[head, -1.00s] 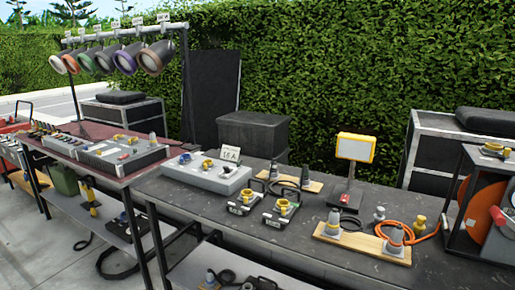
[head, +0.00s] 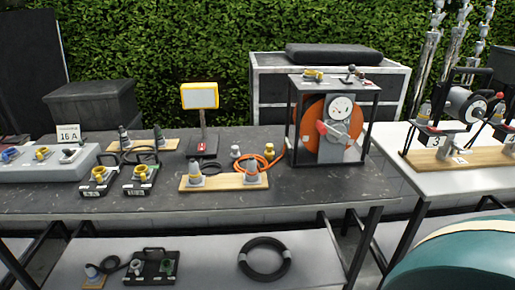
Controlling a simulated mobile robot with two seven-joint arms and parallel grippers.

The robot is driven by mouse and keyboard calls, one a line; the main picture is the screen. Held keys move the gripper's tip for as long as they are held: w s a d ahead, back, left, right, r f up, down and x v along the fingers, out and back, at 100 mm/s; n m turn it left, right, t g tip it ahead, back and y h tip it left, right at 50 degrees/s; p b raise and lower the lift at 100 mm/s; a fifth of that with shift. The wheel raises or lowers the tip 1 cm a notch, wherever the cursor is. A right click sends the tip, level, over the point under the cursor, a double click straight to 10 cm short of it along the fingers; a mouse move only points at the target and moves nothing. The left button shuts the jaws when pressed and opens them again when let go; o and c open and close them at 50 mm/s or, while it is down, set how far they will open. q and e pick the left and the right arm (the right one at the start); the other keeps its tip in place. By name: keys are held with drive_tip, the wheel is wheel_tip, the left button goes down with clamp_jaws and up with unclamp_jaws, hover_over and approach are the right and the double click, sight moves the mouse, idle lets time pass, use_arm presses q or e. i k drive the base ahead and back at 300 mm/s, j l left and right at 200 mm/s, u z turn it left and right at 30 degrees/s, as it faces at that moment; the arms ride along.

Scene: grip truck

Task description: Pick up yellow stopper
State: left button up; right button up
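A small yellow stopper-like piece (head: 252,168) stands on the dark table (head: 330,190), beside an orange cable (head: 268,160) and behind a wooden board (head: 222,182). It is small in the picture, and I cannot tell for sure that it is the stopper. Other yellow fittings show on two black boxes, with one fitting (head: 111,160) on the left box and one (head: 142,172) on the right box. Another yellow fitting (head: 43,153) is on the grey panel (head: 20,170) at the left. Neither of my grippers is in view.
A yellow-framed sign (head: 199,96) stands behind the board. A black-framed orange reel (head: 312,125) stands at the table's right end. A white table (head: 450,190) is farther right. A lower shelf (head: 205,262) holds a black cable coil (head: 264,260). A large teal rounded shape fills the lower right corner.

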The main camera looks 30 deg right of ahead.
sight(269, 153)
drive_tip(key=z, duration=1.6)
